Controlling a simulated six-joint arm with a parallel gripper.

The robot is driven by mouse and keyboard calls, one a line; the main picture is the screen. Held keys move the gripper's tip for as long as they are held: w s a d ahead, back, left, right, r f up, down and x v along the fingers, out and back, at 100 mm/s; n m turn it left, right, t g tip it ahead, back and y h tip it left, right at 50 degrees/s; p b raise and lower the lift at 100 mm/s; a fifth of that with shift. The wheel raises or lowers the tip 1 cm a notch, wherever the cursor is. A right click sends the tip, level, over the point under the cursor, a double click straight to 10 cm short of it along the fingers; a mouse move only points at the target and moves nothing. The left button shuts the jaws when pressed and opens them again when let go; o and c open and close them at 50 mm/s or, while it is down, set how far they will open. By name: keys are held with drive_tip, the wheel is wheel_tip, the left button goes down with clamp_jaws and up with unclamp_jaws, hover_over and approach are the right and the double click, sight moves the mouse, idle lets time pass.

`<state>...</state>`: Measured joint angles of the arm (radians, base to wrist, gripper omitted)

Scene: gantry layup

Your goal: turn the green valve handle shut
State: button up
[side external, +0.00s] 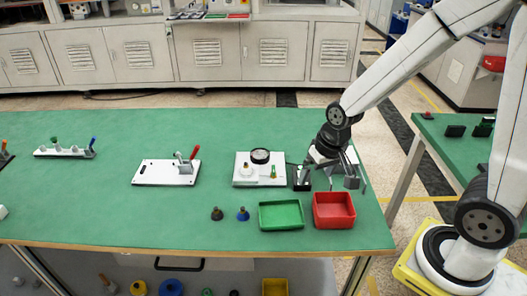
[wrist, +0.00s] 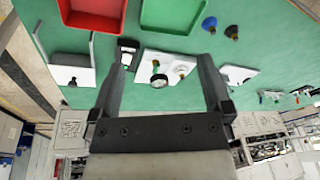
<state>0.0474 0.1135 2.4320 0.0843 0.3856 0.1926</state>
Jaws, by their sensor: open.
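A white valve rail (side external: 66,151) lies at the left of the green table in the side external view. A small green handle (side external: 54,141) stands up on it, and a blue handle (side external: 92,142) tilts at its right end. My gripper (side external: 346,183) hangs at the table's right side, far from the rail. In the wrist view my gripper (wrist: 162,62) has its fingers wide apart with nothing held between them. The rail is small and far off in the wrist view, so I cannot tell the handle's angle there.
A white plate with a red lever (side external: 195,152), a white board with a black round part (side external: 260,156) and a black block (side external: 302,180) lie between. Green (side external: 281,216) and red (side external: 334,211) trays sit at the front right. The table's left-centre has free room.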

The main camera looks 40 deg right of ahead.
drive_tip(key=w+d+f+m+y, duration=0.1)
drive_tip(key=w+d+f+m, duration=0.15)
drive_tip(key=w+m, duration=0.35)
drive_tip(key=w+d+f+m, duration=0.1)
drive_tip(key=w+d+m, duration=0.2)
drive_tip(key=w+m, duration=0.3)
drive_tip(key=m+y, duration=0.2)
drive_tip(key=m, duration=0.9)
approach(274, 168)
drive_tip(key=f, duration=0.1)
drive_tip(key=shift+s+a+f+t, duration=0.1)
drive_tip(key=shift+s+a+t, duration=0.15)
drive_tip(key=shift+t, duration=0.15)
drive_tip(key=shift+x, duration=3.85)
drive_tip(key=c, duration=1.3)
